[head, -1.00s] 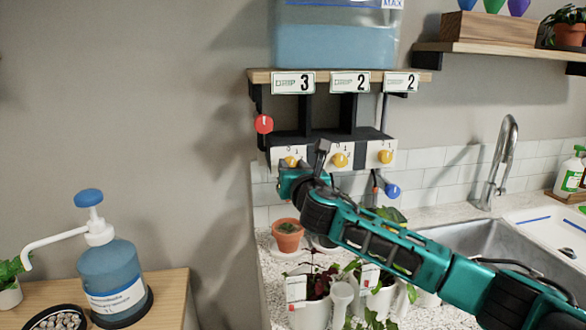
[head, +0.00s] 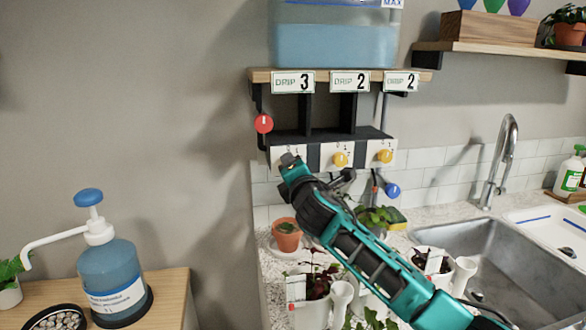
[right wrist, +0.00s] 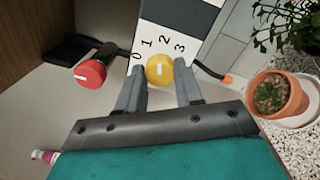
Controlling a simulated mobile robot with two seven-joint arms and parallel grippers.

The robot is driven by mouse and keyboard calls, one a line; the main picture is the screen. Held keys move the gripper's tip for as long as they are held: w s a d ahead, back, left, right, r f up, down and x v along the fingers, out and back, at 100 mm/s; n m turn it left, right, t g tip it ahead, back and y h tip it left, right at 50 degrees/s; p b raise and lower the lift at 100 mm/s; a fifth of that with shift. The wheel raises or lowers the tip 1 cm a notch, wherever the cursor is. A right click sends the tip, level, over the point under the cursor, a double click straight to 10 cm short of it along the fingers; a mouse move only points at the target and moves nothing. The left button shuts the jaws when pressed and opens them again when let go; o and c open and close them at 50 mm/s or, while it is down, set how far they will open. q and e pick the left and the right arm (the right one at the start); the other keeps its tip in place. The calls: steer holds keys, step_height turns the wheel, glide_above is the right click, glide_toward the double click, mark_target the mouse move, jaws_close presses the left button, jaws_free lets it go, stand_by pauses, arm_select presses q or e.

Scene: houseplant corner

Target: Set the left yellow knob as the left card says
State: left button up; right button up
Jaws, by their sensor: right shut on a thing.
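The left yellow knob (right wrist: 160,70) sits between the fingertips of my right gripper (right wrist: 160,88), which is shut on it. Its white mark runs nearly straight up in the right wrist view, roughly toward the 2 of the printed scale 0 to 3. In the head view my right gripper (head: 291,162) covers this knob. The left card (head: 293,82) reads DRIP 3. My left gripper is not in view.
Two other yellow knobs, the middle (head: 340,159) and the right (head: 384,156), are on the same panel. A red knob (head: 264,123) is up and left, a blue one (head: 392,190) lower right. Potted plants (head: 287,235) stand below my arm.

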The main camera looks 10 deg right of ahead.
steer(key=m, duration=1)
steer(key=shift+a, duration=0.1)
stand_by(0.6)
steer(key=o, duration=1)
steer(key=shift+o, duration=0.2)
steer(key=s, duration=1.3)
steer(key=shift+f+b, duration=0.2)
steer(key=shift+b, duration=0.15)
steer(key=shift+a, duration=0.1)
